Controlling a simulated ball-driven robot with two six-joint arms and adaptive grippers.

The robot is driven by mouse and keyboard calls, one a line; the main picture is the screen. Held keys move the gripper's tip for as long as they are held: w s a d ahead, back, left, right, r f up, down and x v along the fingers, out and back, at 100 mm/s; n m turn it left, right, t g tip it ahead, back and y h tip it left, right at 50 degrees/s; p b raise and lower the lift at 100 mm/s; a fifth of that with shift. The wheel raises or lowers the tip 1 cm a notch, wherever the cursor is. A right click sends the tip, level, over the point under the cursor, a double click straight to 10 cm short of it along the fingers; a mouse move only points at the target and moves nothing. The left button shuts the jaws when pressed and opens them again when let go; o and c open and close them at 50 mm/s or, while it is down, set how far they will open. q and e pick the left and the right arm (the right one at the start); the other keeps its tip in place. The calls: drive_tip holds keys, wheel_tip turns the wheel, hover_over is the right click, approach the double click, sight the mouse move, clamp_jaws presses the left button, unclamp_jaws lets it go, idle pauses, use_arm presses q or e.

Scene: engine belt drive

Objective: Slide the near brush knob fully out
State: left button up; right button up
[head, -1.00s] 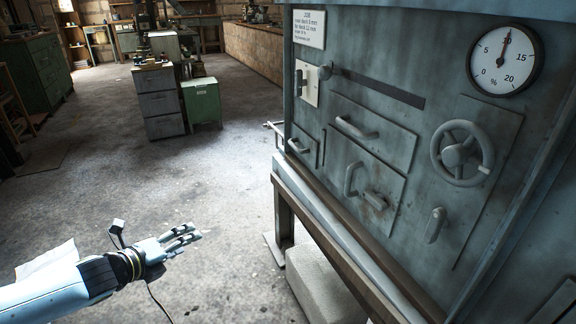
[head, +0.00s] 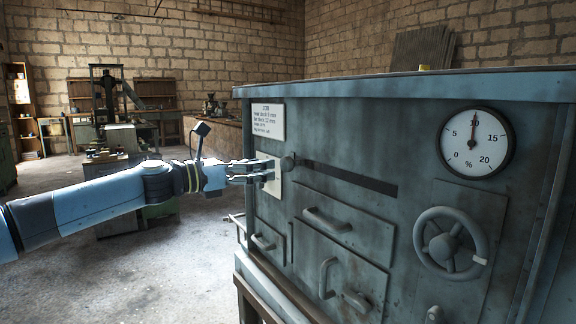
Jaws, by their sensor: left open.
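A round dark brush knob (head: 289,162) sits at the left end of a long dark slot (head: 350,178) in the front of the grey-blue machine (head: 380,132). The slot runs to the right from the knob. My left gripper (head: 262,171) comes in from the left, just left of the knob, in front of a pale switch plate (head: 271,187). Its fingers are open and hold nothing. They cover much of the plate, and I cannot tell whether they touch it. My right gripper is out of view.
Below the slot are panels with handles (head: 327,221). A handwheel (head: 450,243) and a round percent dial (head: 475,142), needle near 10, are at the right. A sign (head: 267,120) hangs above the plate. Open floor (head: 160,270) lies at the left.

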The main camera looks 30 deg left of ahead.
sight(282, 164)
use_arm(q)
drive_tip(key=x, duration=0.8)
drive_tip(key=shift+p, duration=0.35)
clamp_jaws()
